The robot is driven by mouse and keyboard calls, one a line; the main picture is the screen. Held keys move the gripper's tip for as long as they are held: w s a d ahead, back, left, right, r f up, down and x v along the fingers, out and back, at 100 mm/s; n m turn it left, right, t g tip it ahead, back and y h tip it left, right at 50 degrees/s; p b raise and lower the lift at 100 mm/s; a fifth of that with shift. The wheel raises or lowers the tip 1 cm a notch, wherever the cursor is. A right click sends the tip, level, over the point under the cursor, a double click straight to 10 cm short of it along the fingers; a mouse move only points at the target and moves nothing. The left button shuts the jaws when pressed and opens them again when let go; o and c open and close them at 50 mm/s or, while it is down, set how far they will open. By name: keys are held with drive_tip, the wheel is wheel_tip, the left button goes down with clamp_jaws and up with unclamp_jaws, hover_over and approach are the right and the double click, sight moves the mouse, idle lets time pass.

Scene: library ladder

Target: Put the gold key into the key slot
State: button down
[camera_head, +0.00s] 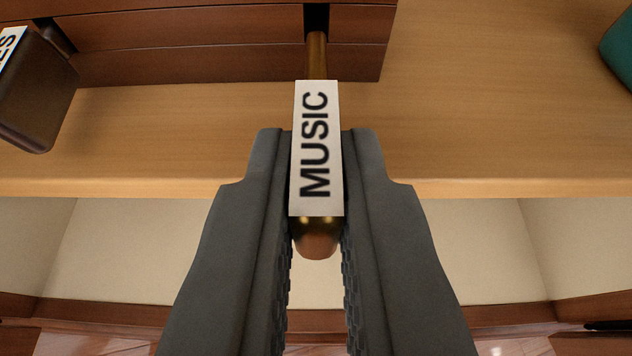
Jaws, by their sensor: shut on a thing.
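The gold key (316,240) is between the fingers of my gripper (317,165), which is shut on it. A white label reading "MUSIC" (317,150) lies along the top of the key. The key's gold shaft (317,55) points away from me, and its far end is at the dark key slot (317,18) in the front of a dark wooden block (220,40). The shaft lines up with the slot. How deep the tip reaches is hidden in the shadow.
The block stands on a light wooden shelf (490,110). A dark brown object with a partly visible label (38,100) is at the left. A teal object (618,50) is at the right edge. The shelf right of the block is clear.

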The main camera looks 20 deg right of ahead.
sight(318, 152)
drive_tip(key=shift+w+d, duration=0.35)
drive_tip(key=shift+w, duration=0.55)
drive_tip(key=shift+w+d, duration=0.35)
drive_tip(key=shift+w, duration=0.5)
drive_tip(key=c, duration=1.4)
unclamp_jaws()
drive_tip(key=v, duration=1.7)
drive_tip(key=shift+s+a, duration=0.2)
drive_tip(key=shift+r, duration=0.1)
